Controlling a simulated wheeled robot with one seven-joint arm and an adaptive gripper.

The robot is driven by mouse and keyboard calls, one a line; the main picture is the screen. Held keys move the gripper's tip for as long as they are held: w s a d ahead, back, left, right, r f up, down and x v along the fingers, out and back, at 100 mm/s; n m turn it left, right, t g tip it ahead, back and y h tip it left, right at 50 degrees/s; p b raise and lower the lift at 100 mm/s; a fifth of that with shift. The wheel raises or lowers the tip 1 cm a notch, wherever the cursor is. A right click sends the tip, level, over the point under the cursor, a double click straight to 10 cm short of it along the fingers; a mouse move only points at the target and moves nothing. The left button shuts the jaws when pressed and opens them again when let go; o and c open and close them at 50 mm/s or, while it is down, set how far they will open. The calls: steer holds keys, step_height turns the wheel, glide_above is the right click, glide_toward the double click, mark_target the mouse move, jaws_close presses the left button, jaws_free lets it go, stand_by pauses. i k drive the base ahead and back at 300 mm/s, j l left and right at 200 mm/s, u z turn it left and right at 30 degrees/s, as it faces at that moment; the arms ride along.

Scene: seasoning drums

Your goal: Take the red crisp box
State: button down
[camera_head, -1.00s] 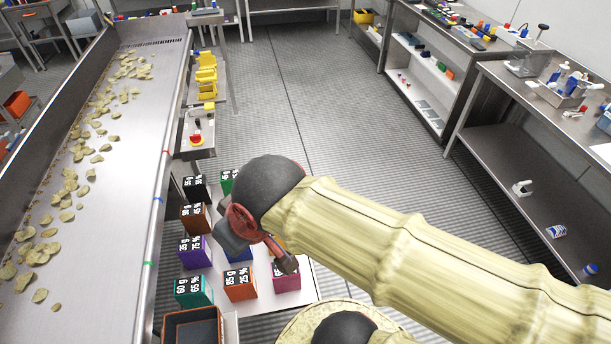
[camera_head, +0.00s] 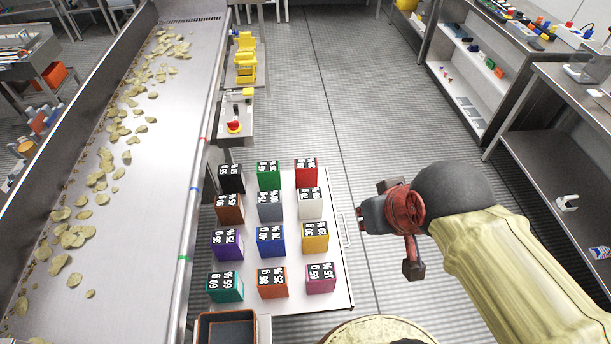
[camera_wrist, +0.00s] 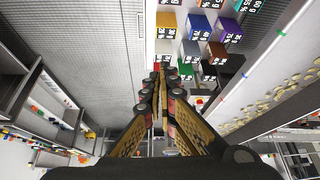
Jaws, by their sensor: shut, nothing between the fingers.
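The red crisp box (camera_head: 305,171) stands upright at the back right corner of a pale, board-like surface (camera_head: 335,285), in rows with other boxes. It has a black label with white print. My gripper (camera_head: 362,220) is to the right of the boxes in the head view, apart from them, shut and empty. In the wrist view its fingers (camera_wrist: 160,72) come together in the middle and cover part of the box rows. The red box is at most a small patch behind the fingertips there.
The green box (camera_head: 268,175) stands left of the red one, and the white box (camera_head: 310,204) is in front of it. A conveyor (camera_head: 130,180) with crisps runs along the left. A dark tray (camera_head: 228,316) is at the front.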

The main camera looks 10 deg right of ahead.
mark_target(306, 170)
steer(key=k+l, duration=0.1)
steer(key=l, duration=0.3)
steer(key=l+u, duration=0.15)
steer(key=l, duration=0.3)
steer(key=k+l, duration=0.15)
steer(key=l, duration=0.25)
steer(key=i+l+u, duration=0.15)
steer(key=l, duration=0.2)
steer(key=i+l+u, duration=0.1)
steer(key=l, duration=0.25)
steer(key=i+l+u, duration=0.15)
steer(key=l, duration=0.25)
steer(key=i+u, duration=0.2)
steer(key=i, duration=0.5)
steer(key=i+l+u, duration=0.15)
steer(key=i, duration=0.6)
